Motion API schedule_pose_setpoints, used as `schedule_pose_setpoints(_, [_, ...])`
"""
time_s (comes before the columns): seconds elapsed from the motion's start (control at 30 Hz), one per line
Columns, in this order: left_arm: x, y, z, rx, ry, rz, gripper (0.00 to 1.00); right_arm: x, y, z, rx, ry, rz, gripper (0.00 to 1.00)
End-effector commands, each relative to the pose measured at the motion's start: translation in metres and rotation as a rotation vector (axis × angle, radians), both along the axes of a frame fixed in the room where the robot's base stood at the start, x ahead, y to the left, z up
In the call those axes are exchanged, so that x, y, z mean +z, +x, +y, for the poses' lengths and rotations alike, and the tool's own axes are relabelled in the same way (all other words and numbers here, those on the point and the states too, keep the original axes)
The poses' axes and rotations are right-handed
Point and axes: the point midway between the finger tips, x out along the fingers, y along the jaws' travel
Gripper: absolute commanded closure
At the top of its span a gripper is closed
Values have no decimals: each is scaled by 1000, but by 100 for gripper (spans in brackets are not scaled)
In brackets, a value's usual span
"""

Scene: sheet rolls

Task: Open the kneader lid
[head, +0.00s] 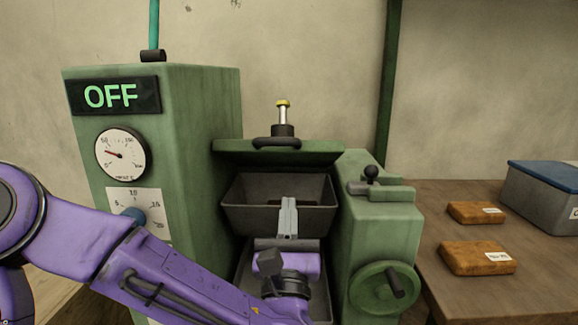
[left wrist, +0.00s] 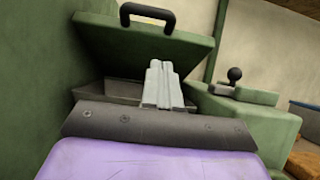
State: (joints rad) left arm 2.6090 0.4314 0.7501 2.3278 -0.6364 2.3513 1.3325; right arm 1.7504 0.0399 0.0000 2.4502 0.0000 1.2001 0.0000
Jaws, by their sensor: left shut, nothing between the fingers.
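The kneader lid (head: 235,153) is a green slab with a black handle (head: 277,143). It stands tilted up at the back of the dark kneader trough (head: 235,212), so the trough is uncovered. The lid also shows in the left wrist view (left wrist: 140,45), its underside facing me. My left gripper (head: 288,205) is shut and empty. Its fingers point up toward the lid, in front of the trough, and show in the left wrist view (left wrist: 160,85) below the lid, with no clear contact. My right gripper is in neither view.
A green cabinet with an OFF display (head: 113,95) and a gauge (head: 121,154) stands at the left. At the right are a handwheel (head: 370,287) and a black-knobbed lever (head: 371,172). Brown blocks (head: 478,258) and a blue-lidded box (head: 545,190) sit on the wooden table (head: 445,195).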

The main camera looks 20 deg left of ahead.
Motion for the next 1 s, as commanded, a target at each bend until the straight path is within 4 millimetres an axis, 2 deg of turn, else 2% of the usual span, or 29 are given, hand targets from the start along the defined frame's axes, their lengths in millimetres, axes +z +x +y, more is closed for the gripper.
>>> schedule_pose_setpoints(0.03, [9,10,4,5,-1,3,100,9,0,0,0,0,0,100])
schedule_pose_setpoints(0.3, [38,57,18,5,1,3,100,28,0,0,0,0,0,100])
schedule_pose_setpoints(0.4, [55,60,18,2,4,2,100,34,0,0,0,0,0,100])
schedule_pose_setpoints(0.53, [65,63,19,2,5,4,100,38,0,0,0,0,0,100])
schedule_pose_setpoints(1.0, [70,65,19,2,4,9,100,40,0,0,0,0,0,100])
